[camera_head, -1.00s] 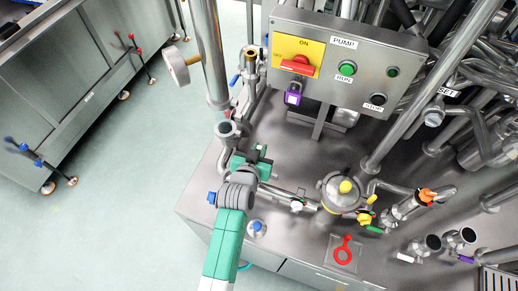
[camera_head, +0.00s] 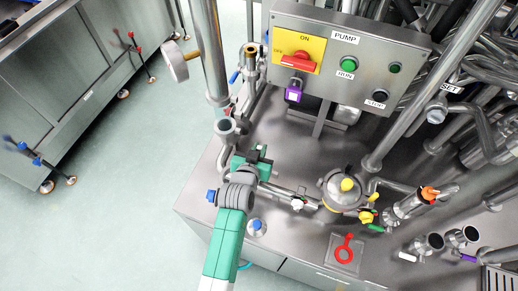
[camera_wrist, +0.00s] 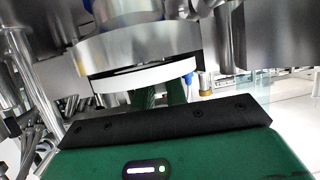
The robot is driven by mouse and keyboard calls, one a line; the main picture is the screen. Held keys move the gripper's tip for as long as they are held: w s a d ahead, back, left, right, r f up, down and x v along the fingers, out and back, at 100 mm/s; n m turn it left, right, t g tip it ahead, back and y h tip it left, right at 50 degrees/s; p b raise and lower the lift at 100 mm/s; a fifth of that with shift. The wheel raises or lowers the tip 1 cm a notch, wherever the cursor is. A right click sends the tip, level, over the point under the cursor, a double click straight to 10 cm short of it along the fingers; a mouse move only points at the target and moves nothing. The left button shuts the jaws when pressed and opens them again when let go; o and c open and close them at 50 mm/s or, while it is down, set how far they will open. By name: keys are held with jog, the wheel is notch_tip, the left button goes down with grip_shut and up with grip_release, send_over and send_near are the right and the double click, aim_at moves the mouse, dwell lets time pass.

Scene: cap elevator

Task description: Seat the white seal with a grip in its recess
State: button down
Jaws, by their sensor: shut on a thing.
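My gripper (camera_head: 257,157) is left of centre in the head view, above the steel bench and close to an open upright pipe end. In the wrist view its green fingers (camera_wrist: 162,92) are close together, partly behind a white ring. This ring looks like the white seal (camera_wrist: 147,77); its grip is hidden. The ring lies right under a large round metal fitting (camera_wrist: 135,45), with a dark gap showing between them. I cannot tell whether it touches the fitting all round. The recess is not visible, and the seal cannot be made out in the head view.
The open pipe end (camera_head: 226,128) and a tall vertical pipe (camera_head: 211,50) stand left of my gripper. The pump control box (camera_head: 350,55) is at the upper right.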

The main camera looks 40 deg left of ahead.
jog(key=shift+f, duration=0.15)
jog(key=c, duration=1.3)
grip_release()
jog(key=shift+c, duration=0.2)
jog(key=shift+s+d+r+p, duration=0.15)
jog(key=shift+s+r+p, duration=0.1)
jog(key=shift+r+p, duration=0.1)
jog(key=shift+f+p+v, duration=0.1)
jog(key=shift+p+v, duration=1.1)
jog(key=shift+v, duration=0.35)
jog(key=shift+f+p+v, duration=0.15)
jog(key=shift+p+v, duration=1)
jog(key=shift+v, duration=0.4)
jog(key=shift+s+r, duration=0.1)
